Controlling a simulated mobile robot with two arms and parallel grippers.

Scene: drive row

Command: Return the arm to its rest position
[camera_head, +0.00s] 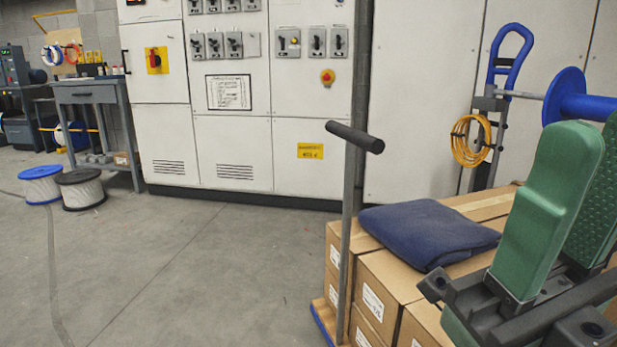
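My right gripper (598,140) shows large at the right edge, with two green finger pads standing upright on a dark grey mount. The pads are apart, and I see nothing held between them. The far pad is partly cut off by the picture edge. The gripper is in front of and above the right part of the stacked cardboard boxes (385,285); I cannot tell whether it touches them. My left gripper is not in view.
A folded navy cloth (425,230) lies on the boxes. A T-handled post (347,220) stands at their left. A blue spool (585,97) on a bar is behind the gripper. White cabinets (235,150) line the back. The floor (190,270) at left is clear, with spools (80,188) farther off.

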